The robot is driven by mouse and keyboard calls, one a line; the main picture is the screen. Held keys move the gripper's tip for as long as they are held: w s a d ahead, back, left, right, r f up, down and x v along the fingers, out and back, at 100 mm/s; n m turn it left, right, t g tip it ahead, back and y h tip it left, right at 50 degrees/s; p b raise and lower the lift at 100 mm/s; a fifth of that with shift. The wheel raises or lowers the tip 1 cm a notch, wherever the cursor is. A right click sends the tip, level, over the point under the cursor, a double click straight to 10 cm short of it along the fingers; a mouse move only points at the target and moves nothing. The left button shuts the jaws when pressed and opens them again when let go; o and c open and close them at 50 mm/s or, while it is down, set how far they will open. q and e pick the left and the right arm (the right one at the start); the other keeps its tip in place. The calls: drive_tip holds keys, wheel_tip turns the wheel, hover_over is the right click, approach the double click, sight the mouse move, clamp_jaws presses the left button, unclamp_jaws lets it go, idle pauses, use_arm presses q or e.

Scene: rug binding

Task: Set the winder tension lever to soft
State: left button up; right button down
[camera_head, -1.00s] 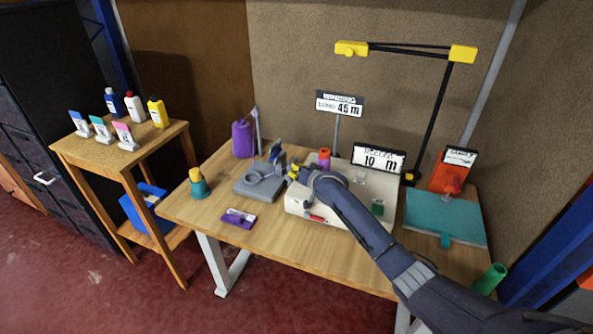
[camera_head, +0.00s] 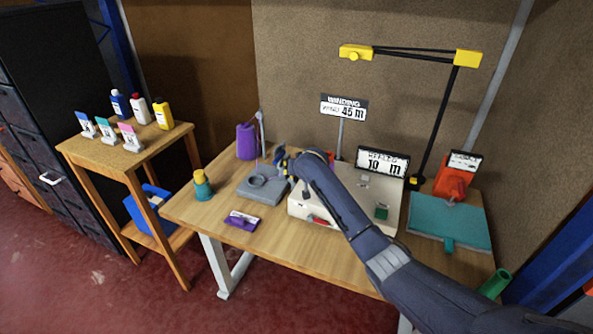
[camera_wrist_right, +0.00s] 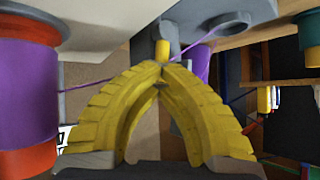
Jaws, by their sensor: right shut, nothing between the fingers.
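In the head view a grey unit with a ring (camera_head: 262,184) sits on the table beside the cream machine (camera_head: 345,215). My right gripper (camera_head: 284,160) is above the grey unit's back right part, small and partly hidden by my arm. In the wrist view my right gripper's yellow fingers (camera_wrist_right: 166,66) meet at their tips, with nothing between them. A short yellow peg (camera_wrist_right: 162,50) on a grey part (camera_wrist_right: 165,22) is right at the tips; I cannot tell if they touch. It may be the tension lever; its setting is not readable. My left gripper is not in view.
In the wrist view a purple spool with red flanges (camera_wrist_right: 28,95) is close at left, its thread passing behind the fingers. Signs stand behind.

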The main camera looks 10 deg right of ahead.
drive_tip(key=shift+a+f, duration=0.2)
drive_tip(key=c, duration=1.4)
unclamp_jaws()
drive_tip(key=shift+r, duration=0.1)
drive_tip(key=shift+c, duration=0.2)
drive_tip(key=shift+r, duration=0.1)
drive_tip(key=v, duration=1.1)
drive_tip(key=shift+s+r, duration=0.2)
drive_tip(key=shift+r, duration=0.15)
